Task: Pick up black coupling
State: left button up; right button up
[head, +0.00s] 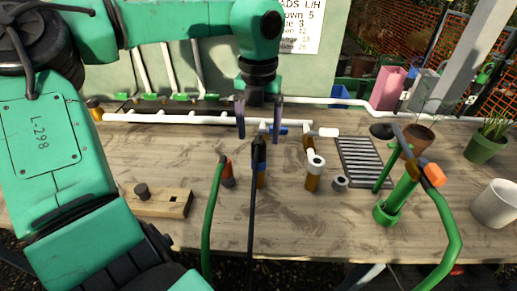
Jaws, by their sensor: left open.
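A short black cylinder (141,191), which looks like the black coupling, stands on a wooden block (178,204) at the left front of the bench. A small dark-grey ring (340,183) lies right of centre; I cannot rule it out as the coupling. My left gripper (259,128) reaches down from the top centre, its two fingers apart. It is to the right of and farther back than the wooden block. A white pipe and a blue fitting (279,131) show around and between the fingertips; contact is unclear. My right gripper is not in view.
A long white pipe (170,118) runs along the back of the bench (120,155). Upright tools and a green hose (208,225) stand at centre front. A slatted grey tray (362,162), a green pump (395,205), plant pots and a white cup (496,203) occupy the right.

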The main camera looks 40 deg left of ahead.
pick_arm(q)
notch_tip(320, 180, down, 4)
jog(key=shift+s+d+f+p, duration=0.1)
jog(key=shift+f+p, duration=0.15)
jog(key=shift+p, duration=0.2)
jog(key=shift+f, duration=0.25)
grip_shut()
jog(key=shift+r, duration=0.15)
notch_tip(320, 180, up, 20)
jog(key=shift+p, duration=0.35)
notch_tip(320, 180, up, 5)
jog(key=p, duration=0.5)
jog(key=shift+p, duration=0.35)
